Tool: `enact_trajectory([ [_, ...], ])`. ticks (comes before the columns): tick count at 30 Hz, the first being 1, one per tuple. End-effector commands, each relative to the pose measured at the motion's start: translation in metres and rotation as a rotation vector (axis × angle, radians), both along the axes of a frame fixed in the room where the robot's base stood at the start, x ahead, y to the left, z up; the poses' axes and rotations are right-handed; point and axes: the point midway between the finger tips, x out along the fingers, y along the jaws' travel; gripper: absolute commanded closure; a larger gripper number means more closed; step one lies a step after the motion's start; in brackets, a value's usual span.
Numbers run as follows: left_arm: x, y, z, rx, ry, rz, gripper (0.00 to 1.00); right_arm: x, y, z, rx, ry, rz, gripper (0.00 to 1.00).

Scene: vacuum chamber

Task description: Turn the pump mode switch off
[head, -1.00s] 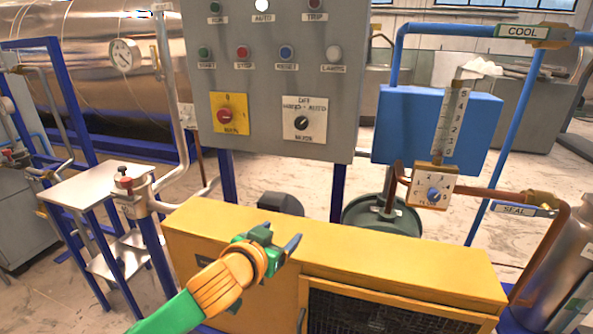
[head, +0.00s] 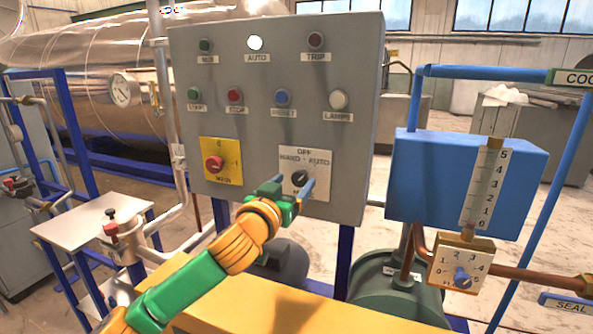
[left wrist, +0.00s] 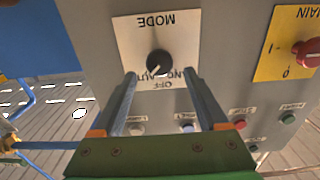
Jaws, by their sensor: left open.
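The pump mode switch (head: 300,178) is a black rotary knob on a white plate, low on the grey panel. The left wrist view shows this knob (left wrist: 159,62) upside down, its pale pointer mark toward the AUTO label. The plate reads OFF, HAND and AUTO, with MODE at the other edge. My left gripper (head: 294,183) is open in front of the plate. In the left wrist view its fingers (left wrist: 159,75) are spread on either side of the knob, with no clear contact. The fingers partly cover the plate's labels. My right gripper is out of view.
A red main switch (head: 213,163) on a yellow plate is beside the mode plate. Several buttons and lamps sit above; the AUTO lamp (head: 255,43) glows white. A blue box (head: 440,185) with a flow gauge stands right. A yellow housing (head: 290,308) lies below.

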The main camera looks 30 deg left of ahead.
Motion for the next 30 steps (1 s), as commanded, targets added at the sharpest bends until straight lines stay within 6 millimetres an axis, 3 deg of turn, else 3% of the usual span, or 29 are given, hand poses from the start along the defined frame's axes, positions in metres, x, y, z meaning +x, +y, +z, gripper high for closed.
enact_trajectory([
  [4,0.0146,0.0035,0.0017,0.0,0.001,0.0,0.24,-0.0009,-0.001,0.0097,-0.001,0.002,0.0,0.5],
  [11,0.0164,0.0034,-0.0008,0.002,0.0,-0.001,0.24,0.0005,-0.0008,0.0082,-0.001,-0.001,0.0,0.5],
  [20,0.016,0.0034,-0.0008,0.002,0.0,-0.001,1.0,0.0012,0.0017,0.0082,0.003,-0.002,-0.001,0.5],
  [30,0.016,0.0037,-0.0017,-0.053,-0.013,0.0,1.0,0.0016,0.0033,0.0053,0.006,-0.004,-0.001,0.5],
])
